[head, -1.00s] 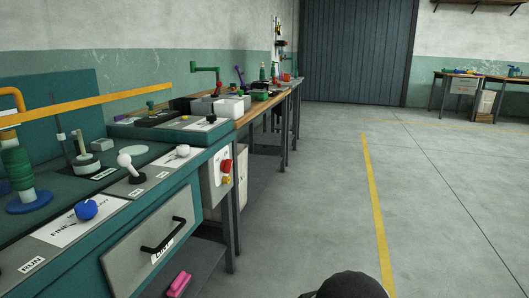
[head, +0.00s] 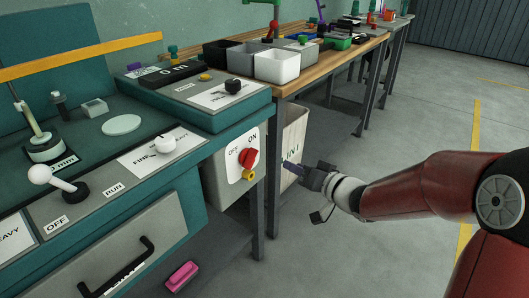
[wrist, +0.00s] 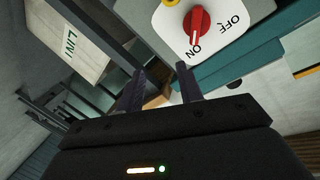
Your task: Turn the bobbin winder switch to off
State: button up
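A red rotary switch (head: 248,157) sits on a white plate marked OFF and ON, on the front of a box under the teal bench. It also shows in the wrist view (wrist: 196,25), where its pale pointer line points at ON. No label I can read names it as the bobbin winder's. My gripper (head: 291,167) is right of the plate and apart from it, in front of a pale bin. In the wrist view my gripper (wrist: 158,78) has its two fingers apart with nothing between them, and the switch lies beyond them, up and to the right.
A yellow knob (head: 249,174) is just below the switch. A white-ball lever (head: 56,184) stands between OFF and RUN labels on the bench top. The pale bin (head: 294,140) stands behind a dark table leg (head: 273,180). The floor to the right is clear.

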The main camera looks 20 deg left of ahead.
aim_at(255, 158)
jog(key=a+g+y, duration=0.1)
jog(key=a, duration=0.2)
jog(key=a+y, duration=0.1)
jog(key=a, duration=0.3)
jog(key=a+g+y, duration=0.1)
jog(key=a, duration=0.2)
jog(key=shift+w+a+n+g+y, duration=0.3)
jog(key=shift+a, duration=0.05)
jog(key=shift+r, duration=0.1)
jog(key=shift+c, duration=0.5)
grip_shut()
